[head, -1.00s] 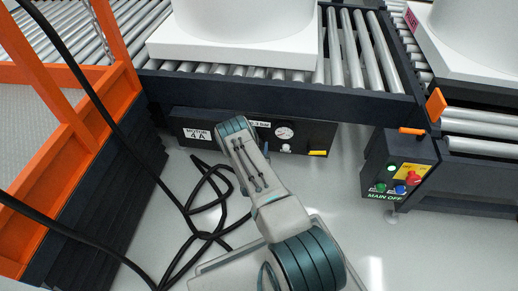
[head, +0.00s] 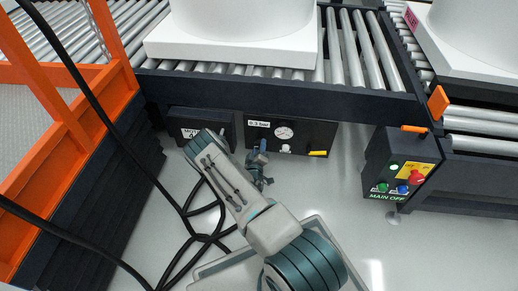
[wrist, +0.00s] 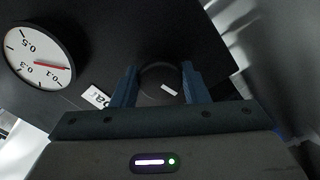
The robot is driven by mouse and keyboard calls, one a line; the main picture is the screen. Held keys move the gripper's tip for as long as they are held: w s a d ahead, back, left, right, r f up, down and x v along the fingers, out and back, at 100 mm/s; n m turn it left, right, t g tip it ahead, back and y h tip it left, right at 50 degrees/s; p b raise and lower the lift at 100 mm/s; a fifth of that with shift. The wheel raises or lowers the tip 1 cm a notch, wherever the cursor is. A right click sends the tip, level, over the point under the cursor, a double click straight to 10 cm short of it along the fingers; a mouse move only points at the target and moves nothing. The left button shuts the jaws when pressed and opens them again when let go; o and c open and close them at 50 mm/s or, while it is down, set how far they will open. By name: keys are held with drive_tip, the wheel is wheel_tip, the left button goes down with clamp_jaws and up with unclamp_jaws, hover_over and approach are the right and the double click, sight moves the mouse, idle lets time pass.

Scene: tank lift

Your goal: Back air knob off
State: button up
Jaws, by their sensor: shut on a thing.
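The air panel (head: 308,133) is a dark box under the conveyor, with a white round gauge (head: 284,132) and a label that seems to read 0.3 bar (head: 258,123). In the wrist view, the dark round air knob (wrist: 158,74) with a short white mark sits between the two blue fingers. My gripper (wrist: 160,82) is shut on this knob. In the head view, my gripper (head: 259,155) is at the left part of the panel and hides the knob. The gauge also shows in the wrist view (wrist: 40,55), its red needle low on the scale.
A yellow lever (head: 317,153) is on the panel's right. A motor box (head: 190,127) stands to the left, partly behind my arm. A main control box (head: 400,172) reads MAIN OFF. Black cables (head: 190,215) hang and lie at left beside the orange railing (head: 60,125).

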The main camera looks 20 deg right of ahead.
drive_tip(key=shift+a+n, duration=0.15)
drive_tip(key=shift+n, duration=0.35)
drive_tip(key=o, duration=1)
drive_tip(key=shift+a, duration=0.1)
drive_tip(key=shift+d, duration=0.2)
drive_tip(key=p+v, duration=0.5)
drive_tip(key=v, duration=0.9)
drive_tip(key=shift+w+r, duration=0.1)
